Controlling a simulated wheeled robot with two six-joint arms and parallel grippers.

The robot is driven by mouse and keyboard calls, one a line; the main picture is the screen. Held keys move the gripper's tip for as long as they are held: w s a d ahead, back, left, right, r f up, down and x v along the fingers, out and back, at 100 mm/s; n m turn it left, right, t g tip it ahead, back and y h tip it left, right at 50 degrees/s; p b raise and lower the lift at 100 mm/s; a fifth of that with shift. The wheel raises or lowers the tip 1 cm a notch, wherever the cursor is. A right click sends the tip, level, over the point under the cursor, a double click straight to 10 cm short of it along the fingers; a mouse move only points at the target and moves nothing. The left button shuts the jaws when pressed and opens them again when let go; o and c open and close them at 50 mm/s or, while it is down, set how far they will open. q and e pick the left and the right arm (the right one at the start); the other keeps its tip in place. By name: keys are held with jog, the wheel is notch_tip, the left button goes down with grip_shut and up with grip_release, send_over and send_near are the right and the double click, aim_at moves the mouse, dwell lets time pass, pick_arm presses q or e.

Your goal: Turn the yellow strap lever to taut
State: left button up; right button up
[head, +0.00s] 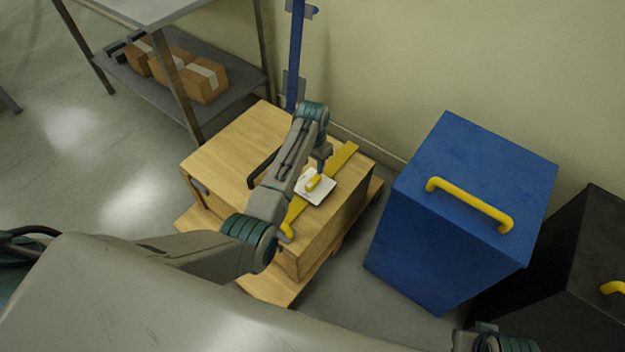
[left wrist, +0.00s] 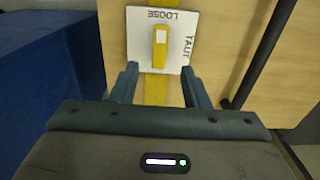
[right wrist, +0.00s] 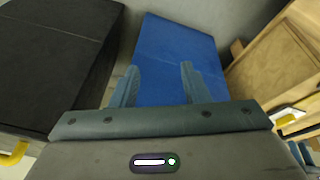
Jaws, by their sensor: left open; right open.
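The yellow lever (head: 313,182) sits on a white plate (head: 318,196) on top of the wooden crate. In the left wrist view the lever (left wrist: 160,48) lies in line with the yellow strap (left wrist: 154,92) and its far end, with a pale patch, is at the LOOSE mark; TAUT is printed at the plate's right edge (left wrist: 184,70). My left gripper (head: 324,165) is over the crate by the plate. In its wrist view the fingers (left wrist: 158,80) are open, with the lever beyond them and nothing held. My right gripper (right wrist: 158,80) is open and empty, facing the blue box.
The wooden crate (head: 235,150) has a dark bar handle (left wrist: 262,55) beside the plate. A blue box (head: 470,185) with a yellow handle and a black box (head: 570,270) stand to the right. A shelf (head: 235,92) with cartons and a blue post (head: 296,50) are behind.

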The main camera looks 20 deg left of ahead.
aim_at(312, 181)
pick_arm(q)
notch_tip(312, 181, down, 7)
jog(key=shift+r+b, duration=0.1)
jog(key=shift+b, duration=0.6)
jog(key=shift+f, duration=1.05)
pick_arm(e)
jog(key=r, duration=0.1)
jog(key=a+r+t, duration=0.1)
jog(key=r, duration=0.1)
jog(key=shift+s, duration=0.15)
pick_arm(q)
grip_shut()
